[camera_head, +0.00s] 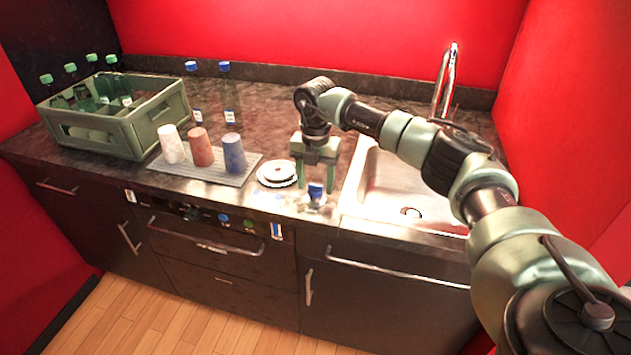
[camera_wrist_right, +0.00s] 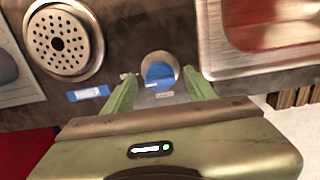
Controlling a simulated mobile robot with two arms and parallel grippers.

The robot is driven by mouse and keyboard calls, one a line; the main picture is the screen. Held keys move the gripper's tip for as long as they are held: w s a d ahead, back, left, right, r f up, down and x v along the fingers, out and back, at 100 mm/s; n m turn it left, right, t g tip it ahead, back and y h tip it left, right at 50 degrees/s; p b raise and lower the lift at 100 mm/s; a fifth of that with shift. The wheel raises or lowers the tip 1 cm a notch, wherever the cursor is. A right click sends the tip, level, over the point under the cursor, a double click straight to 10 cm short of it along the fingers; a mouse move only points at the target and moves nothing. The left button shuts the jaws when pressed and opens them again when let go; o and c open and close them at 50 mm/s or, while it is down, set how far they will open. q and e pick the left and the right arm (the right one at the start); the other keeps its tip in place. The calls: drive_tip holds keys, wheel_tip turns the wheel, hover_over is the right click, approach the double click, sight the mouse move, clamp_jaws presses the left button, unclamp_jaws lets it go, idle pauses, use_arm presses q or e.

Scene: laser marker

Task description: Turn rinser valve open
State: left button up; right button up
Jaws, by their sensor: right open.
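The blue-topped valve knob (camera_head: 316,190) sits on a small metal fitting near the counter's front edge, left of the sink. It also shows in the right wrist view (camera_wrist_right: 160,74). The round rinser plate (camera_head: 277,173) is just left of it, and its perforated metal disc (camera_wrist_right: 63,42) shows in the wrist view. My right gripper (camera_head: 315,183) points down and is open, its green fingers on the left and right of the knob. I cannot tell whether either finger touches it. My left gripper is not in view.
A sink (camera_head: 385,205) with a tall faucet (camera_head: 445,80) lies to the right. Three cups, white (camera_head: 172,145), red (camera_head: 200,147) and blue (camera_head: 233,153), stand on a grey tray (camera_head: 230,178). A green crate (camera_head: 120,142) holds several bottles. Two blue-capped bottles (camera_head: 228,95) stand behind.

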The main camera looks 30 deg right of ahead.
wheel_tip(320, 180, up, 8)
drive_tip(key=shift+f+b, duration=0.1)
drive_tip(key=shift+b, duration=0.7)
